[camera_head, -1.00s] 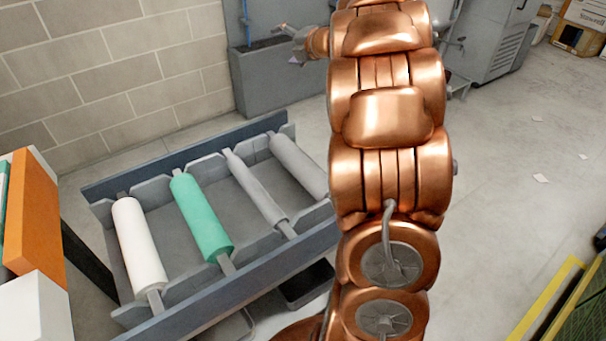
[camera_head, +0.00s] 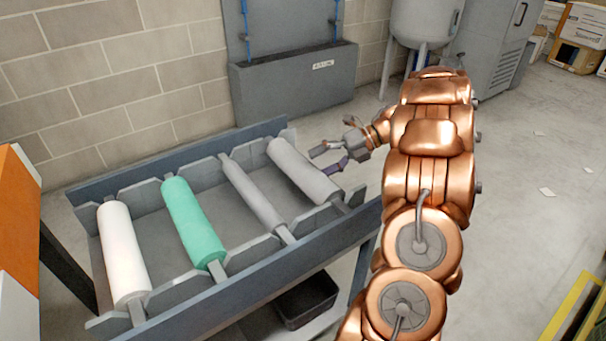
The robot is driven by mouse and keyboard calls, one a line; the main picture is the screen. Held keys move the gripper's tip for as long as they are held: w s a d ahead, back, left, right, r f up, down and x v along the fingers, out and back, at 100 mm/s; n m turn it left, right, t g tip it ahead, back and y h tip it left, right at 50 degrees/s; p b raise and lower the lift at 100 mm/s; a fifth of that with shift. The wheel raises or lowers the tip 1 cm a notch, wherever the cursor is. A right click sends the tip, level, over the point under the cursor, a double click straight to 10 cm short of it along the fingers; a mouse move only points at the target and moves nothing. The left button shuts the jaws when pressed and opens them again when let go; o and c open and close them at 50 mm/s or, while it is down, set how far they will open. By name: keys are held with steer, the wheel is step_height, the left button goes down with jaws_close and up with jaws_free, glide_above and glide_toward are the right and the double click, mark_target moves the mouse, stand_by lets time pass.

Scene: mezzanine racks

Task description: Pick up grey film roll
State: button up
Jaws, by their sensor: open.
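A thick grey film roll (camera_head: 303,170) lies at the right end of the rack (camera_head: 250,283). A thinner grey roll (camera_head: 252,193) lies to its left. Both rest on spindles across the rack's notched rails. My gripper (camera_head: 322,161) is open and empty, close to the right side of the thick grey roll near its middle. Its fingers point left toward the roll. From this one view I cannot tell how high the fingers are or whether they touch the roll.
A green roll (camera_head: 193,220) and a white roll (camera_head: 123,253) lie further left in the rack. A black bin (camera_head: 305,298) sits under the rack. A grey wall trough (camera_head: 295,83) and a tank (camera_head: 425,22) stand behind. The floor at right is mostly clear.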

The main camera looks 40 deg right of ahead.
mark_target(300, 173)
steer(key=shift+b+x, duration=0.4)
steer(key=shift+x, duration=2.95)
steer(key=shift+d, duration=0.1)
steer(key=c, duration=1.6)
steer(key=shift+r, duration=0.1)
